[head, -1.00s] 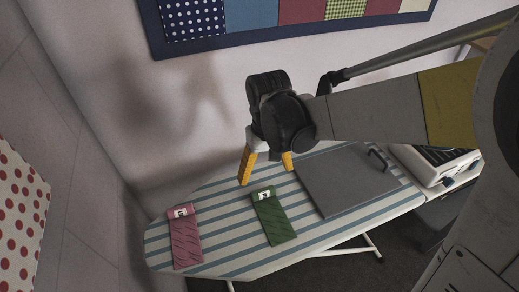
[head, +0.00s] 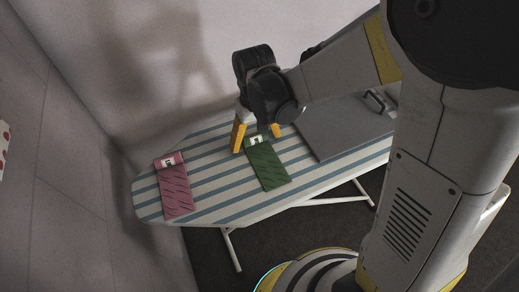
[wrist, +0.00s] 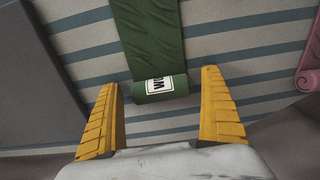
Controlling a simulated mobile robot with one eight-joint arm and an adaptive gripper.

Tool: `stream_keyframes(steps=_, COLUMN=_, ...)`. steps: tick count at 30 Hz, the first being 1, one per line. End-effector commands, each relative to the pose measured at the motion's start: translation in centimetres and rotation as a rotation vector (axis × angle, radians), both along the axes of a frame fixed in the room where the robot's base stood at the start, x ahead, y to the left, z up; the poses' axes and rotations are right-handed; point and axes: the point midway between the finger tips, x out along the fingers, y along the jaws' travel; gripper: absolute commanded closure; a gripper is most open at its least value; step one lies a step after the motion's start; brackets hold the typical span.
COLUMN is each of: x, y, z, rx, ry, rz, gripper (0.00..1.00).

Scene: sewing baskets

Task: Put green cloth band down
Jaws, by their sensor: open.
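The green cloth band (head: 268,168) lies flat on the striped ironing board (head: 218,178), with a rolled end that carries a white label. My gripper (head: 257,145) is open at that rolled end. In the wrist view the green cloth band (wrist: 150,40) runs away from me, and its rolled end sits between and just beyond the two yellow fingertips of my gripper (wrist: 161,78). The fingers do not touch the band in that view. Part of the rolled end is hidden by my gripper in the head view.
A pink cloth band (head: 175,190) with a label lies to the left on the board; its edge shows in the wrist view (wrist: 309,72). A grey flat panel (head: 335,128) with a dark handle lies to the right. Striped board is bare between the bands.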

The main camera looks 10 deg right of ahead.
Motion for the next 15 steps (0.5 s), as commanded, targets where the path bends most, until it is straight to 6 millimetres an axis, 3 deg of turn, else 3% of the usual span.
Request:
stream_keyframes(steps=2, x=0.0, y=0.0, z=0.13, rx=0.0, ry=0.0, rz=0.0, gripper=0.07)
stream_keyframes(steps=7, x=-0.01, y=0.0, z=0.14, rx=0.0, ry=0.0, rz=0.0, gripper=0.56)
stream_keyframes(steps=11, x=-0.01, y=-0.01, z=0.14, rx=0.0, ry=0.0, rz=0.0, gripper=0.64)
stream_keyframes(steps=15, x=0.0, y=0.0, z=0.15, rx=0.0, ry=0.0, rz=0.0, gripper=0.64)
